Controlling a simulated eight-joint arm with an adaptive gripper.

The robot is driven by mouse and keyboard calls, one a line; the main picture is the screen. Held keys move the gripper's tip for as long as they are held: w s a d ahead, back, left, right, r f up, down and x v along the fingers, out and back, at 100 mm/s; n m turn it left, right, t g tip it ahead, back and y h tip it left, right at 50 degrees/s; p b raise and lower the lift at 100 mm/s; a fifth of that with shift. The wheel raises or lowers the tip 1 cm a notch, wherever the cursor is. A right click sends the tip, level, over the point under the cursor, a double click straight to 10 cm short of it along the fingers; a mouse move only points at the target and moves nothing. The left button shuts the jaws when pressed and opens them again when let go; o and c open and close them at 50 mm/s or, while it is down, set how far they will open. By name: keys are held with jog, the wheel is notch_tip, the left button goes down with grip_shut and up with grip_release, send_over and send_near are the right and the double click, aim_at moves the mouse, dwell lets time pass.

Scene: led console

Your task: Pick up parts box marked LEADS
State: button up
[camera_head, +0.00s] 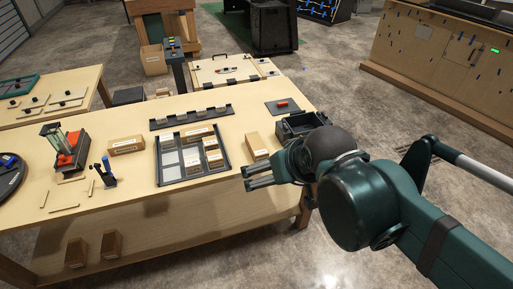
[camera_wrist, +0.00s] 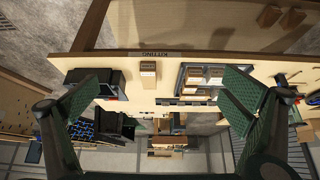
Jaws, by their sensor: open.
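Several light-brown parts boxes are in view, and their label print is too small to read, so I cannot tell which is marked LEADS. One box (camera_head: 256,146) stands alone near the table's right end, right of the tray. A lone box (camera_wrist: 148,73) by the KITTING edge strip, between my fingers in the wrist picture, looks like the same one. Another box (camera_head: 126,145) lies left of the tray. More boxes (camera_head: 213,157) sit in the tray's right compartments. My gripper (camera_head: 248,178) is open and empty near the table's front right edge; its fingers also frame the wrist view (camera_wrist: 160,95).
The dark divided tray (camera_head: 160,169) is mid-table, with a dark rack (camera_head: 190,117) behind it. A black bin (camera_head: 288,132) stands at the right end, close to my gripper. Pens in a holder (camera_head: 107,177) and a red-based device (camera_head: 72,156) are left.

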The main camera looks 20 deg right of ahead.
jog(key=w+r, duration=0.1)
jog(key=w, duration=0.1)
jog(key=m+g+h+p, duration=0.1)
jog(key=m+g+p, duration=0.7)
jog(key=m, duration=0.9)
send_over(256, 142)
jog(key=s+p, duration=0.1)
jog(key=shift+t, duration=0.7)
jog(key=f, duration=0.8)
jog(key=a+f, duration=0.1)
jog(key=f, duration=0.3)
jog(key=shift+w+d+f+m+p, duration=0.1)
jog(key=shift+w+f+m+p, duration=0.3)
jog(key=shift+f, duration=0.5)
jog(key=shift+d+f, duration=0.15)
jog(key=shift+f, duration=1.15)
jog(key=shift+f, duration=0.1)
